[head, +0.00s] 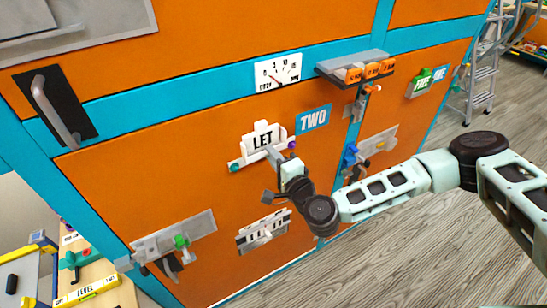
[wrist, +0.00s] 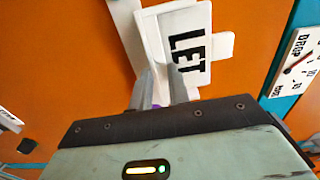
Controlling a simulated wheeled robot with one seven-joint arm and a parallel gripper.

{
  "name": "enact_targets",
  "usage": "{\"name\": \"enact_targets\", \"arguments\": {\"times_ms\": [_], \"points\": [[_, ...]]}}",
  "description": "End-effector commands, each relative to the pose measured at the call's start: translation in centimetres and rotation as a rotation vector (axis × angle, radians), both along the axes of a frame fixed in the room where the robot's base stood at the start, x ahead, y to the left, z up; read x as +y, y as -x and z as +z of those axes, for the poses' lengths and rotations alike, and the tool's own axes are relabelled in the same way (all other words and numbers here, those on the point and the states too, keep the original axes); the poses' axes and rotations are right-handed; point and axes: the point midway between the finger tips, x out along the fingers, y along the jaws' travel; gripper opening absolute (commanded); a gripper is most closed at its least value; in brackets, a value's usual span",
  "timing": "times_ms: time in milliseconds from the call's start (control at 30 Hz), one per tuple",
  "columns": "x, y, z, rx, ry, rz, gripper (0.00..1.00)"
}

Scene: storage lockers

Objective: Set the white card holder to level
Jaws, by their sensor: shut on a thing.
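The white card holder (head: 257,158) is on the orange locker door, with a white card (head: 263,139) reading LET standing in it. In the head view its bar slopes up to the right, roughly along the door's slanting lines; I cannot tell its exact tilt. A green knob (head: 234,167) and a purple knob (head: 291,145) sit at its ends. My gripper (head: 273,154) reaches the holder from the front right. In the wrist view my gripper (wrist: 163,85) is shut at the holder (wrist: 127,35), beside the card (wrist: 187,48); its fingers hide the exact contact.
A blue TWO sign (head: 313,119) is right of the card, and a dial (head: 278,72) is above. A shelf with orange blocks (head: 352,63) juts out at upper right. Another white fixture (head: 263,231) is below my gripper. A latch plate (head: 173,237) is at lower left. Floor is open at right.

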Motion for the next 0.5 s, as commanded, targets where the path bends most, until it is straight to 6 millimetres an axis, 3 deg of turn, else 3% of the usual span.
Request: {"name": "enact_targets", "arguments": {"times_ms": [367, 400, 467, 500], "points": [[-0.08, -0.05, -0.34, 0.018, -0.029, 0.000, 0.00], [-0.08, -0.05, -0.34, 0.018, -0.029, 0.000, 0.23], [-0.08, -0.05, -0.34, 0.018, -0.029, 0.000, 0.40], [-0.08, -0.05, -0.34, 0.018, -0.029, 0.000, 0.40]]}}
